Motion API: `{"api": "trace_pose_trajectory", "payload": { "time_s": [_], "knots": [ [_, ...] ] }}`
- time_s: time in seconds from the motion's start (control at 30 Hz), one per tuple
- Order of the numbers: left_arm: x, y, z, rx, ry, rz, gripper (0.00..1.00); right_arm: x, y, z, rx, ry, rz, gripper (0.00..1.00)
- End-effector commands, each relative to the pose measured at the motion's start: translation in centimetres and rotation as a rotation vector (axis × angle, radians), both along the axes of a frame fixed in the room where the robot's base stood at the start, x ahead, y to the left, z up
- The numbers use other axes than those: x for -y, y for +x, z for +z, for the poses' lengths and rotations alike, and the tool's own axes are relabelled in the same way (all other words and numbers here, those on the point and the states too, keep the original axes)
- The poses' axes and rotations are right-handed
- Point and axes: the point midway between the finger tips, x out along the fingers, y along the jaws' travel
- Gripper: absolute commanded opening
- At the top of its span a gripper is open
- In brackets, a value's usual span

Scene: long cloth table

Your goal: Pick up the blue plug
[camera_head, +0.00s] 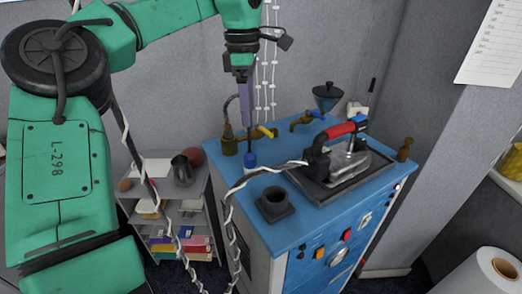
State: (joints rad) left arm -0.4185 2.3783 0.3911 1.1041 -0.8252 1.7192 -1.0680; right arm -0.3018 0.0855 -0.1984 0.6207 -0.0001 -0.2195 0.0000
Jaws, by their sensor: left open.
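A small blue piece that looks like the blue plug (250,159) stands near the left edge of the blue cabinet top (305,228). My left gripper (247,125) points down directly above it, on the end of my green arm. Its fingers are seen nearly edge-on, and it is open. Nothing shows held in it. I cannot tell the exact gap between fingertips and plug. My right gripper is not in view.
A black square fitting (275,204) stands in front. Brass taps and a dark funnel (327,96) line the back. A cable crosses the top. A grey shelf (202,208) stands left.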

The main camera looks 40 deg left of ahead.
Motion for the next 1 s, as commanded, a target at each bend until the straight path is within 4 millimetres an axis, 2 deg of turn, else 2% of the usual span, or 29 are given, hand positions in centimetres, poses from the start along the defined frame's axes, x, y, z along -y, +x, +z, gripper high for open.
{"api": "trace_pose_trajectory", "payload": {
  "time_s": [0.1, 0.27, 0.4, 0.5, 0.57, 0.67, 0.73, 0.83, 1.0],
  "knots": [
    [0.5, -0.4, -0.9, -0.031, 0.033, -0.033, 0.8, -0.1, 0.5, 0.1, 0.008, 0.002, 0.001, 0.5],
    [0.5, -0.4, -4.8, -0.029, 0.026, -0.032, 0.8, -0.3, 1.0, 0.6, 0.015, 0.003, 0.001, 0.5],
    [0.5, -0.3, -7.8, -0.027, 0.026, -0.029, 0.8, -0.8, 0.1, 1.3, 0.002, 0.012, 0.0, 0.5],
    [0.4, -0.3, -9.1, -0.026, 0.027, -0.027, 0.8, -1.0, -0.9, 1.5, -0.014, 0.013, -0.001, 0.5],
    [0.4, -0.5, -9.7, -0.026, 0.026, -0.028, 0.8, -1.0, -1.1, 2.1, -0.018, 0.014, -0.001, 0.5],
    [0.3, -0.9, -11.4, -0.028, 0.023, -0.027, 0.8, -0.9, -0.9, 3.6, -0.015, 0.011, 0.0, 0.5],
    [0.2, -0.8, -13.0, -0.027, 0.026, -0.027, 0.8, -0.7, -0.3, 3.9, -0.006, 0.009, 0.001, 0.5],
    [0.2, -0.8, -14.1, -0.025, 0.026, -0.024, 0.8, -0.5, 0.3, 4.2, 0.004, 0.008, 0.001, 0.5],
    [0.2, -0.7, -14.4, -0.022, 0.027, -0.024, 0.8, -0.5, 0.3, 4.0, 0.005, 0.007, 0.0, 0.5]
  ]
}}
